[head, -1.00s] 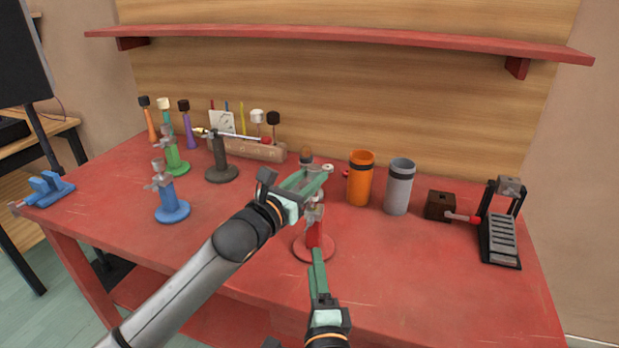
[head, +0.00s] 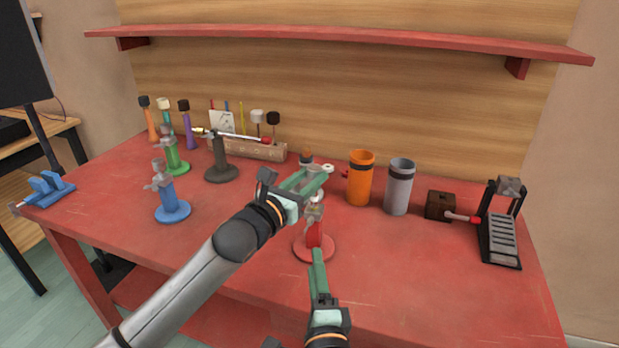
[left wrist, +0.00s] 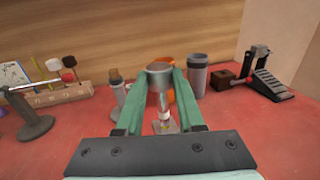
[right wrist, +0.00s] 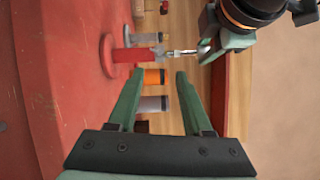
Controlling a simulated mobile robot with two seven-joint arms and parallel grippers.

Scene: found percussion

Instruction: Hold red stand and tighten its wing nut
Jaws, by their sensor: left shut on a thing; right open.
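The red stand (head: 313,236) stands upright on its round base near the front middle of the table. Silver fittings (head: 316,209) rise from its top; I cannot make out the wing nut among them. The stand also shows sideways in the right wrist view (right wrist: 118,56). My left gripper (head: 318,180) is shut on the stand's top grey metal part, which shows between its fingers in the left wrist view (left wrist: 160,75). My right gripper (head: 318,254) is open and empty, low in front of the stand's red column. In the right wrist view its fingers (right wrist: 152,76) are apart.
An orange cup (head: 360,182) and a grey cup (head: 398,190) stand right of the left gripper. A foot pedal (head: 500,236) is at far right. A blue stand (head: 170,208) and dark stand (head: 221,174) are at left. The front right tabletop is clear.

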